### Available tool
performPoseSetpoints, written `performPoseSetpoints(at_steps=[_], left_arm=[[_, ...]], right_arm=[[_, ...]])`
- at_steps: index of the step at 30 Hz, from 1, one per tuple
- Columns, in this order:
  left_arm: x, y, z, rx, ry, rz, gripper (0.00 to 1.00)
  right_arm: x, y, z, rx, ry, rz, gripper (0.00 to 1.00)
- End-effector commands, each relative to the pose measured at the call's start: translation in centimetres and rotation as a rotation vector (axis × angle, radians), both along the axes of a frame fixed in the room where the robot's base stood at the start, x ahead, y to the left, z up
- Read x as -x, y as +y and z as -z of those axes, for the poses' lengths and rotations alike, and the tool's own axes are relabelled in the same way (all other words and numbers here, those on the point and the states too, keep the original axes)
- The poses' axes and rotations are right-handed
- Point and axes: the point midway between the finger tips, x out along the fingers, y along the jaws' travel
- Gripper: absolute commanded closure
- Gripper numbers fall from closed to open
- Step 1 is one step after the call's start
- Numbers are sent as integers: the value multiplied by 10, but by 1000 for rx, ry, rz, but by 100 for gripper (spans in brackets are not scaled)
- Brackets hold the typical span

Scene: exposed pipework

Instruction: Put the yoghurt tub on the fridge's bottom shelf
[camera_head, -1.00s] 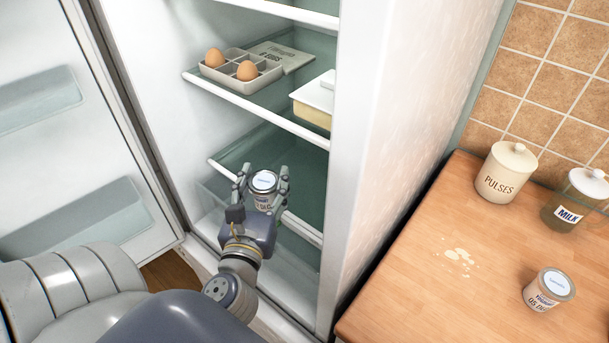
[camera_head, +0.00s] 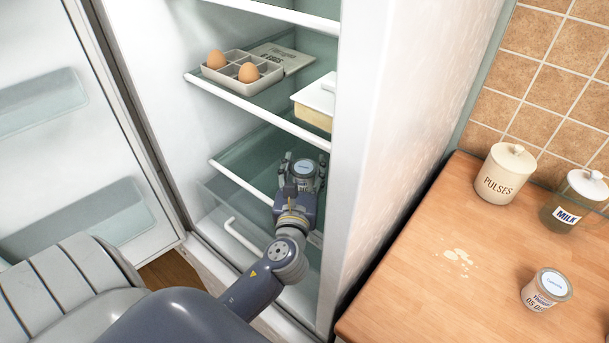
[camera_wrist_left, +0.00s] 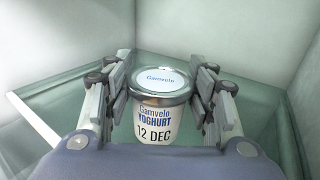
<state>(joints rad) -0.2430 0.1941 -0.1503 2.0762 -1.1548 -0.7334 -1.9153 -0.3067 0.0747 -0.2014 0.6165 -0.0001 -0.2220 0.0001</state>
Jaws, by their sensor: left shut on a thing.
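The yoghurt tub (camera_head: 304,168) has a pale lid and, in the left wrist view, a label reading "Gamvelo YOGHURT 12 DEC" (camera_wrist_left: 160,118). My left gripper (camera_head: 303,178) is shut on the tub, with one finger on each side, and holds it upright. I cannot tell whether the tub's base touches the glass. My right gripper is not in view.
An egg tray (camera_head: 241,80) and a lidded butter dish (camera_head: 315,98) stand on the shelf above. A drawer with a white handle (camera_head: 243,238) is below. The fridge door (camera_head: 70,130) is open at left. A second yoghurt tub (camera_head: 546,290) stands on the worktop (camera_head: 420,290).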

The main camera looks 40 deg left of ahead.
Motion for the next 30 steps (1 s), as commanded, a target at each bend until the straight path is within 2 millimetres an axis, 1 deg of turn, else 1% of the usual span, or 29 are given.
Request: performPoseSetpoints(at_steps=[1, 3, 9, 16, 17, 18, 19, 30], left_arm=[[0, 0, 11, 0, 2, -1, 76], [-1, 0, 17, 0, 1, -1, 76], [-4, 0, 20, 0, -1, 0, 76], [-4, 0, 24, 0, 0, -1, 76], [-3, 0, 23, 0, 0, -1, 44], [-3, 0, 23, 0, 1, -1, 35], [-3, 0, 23, 0, 1, -1, 29], [-3, 0, 21, 0, 0, -1, 29]], right_arm=[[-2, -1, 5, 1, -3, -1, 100], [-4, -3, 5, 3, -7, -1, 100], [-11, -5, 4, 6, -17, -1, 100], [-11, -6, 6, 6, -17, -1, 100], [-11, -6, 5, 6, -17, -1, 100], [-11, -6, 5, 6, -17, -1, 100], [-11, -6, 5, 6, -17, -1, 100], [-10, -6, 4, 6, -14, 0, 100]])
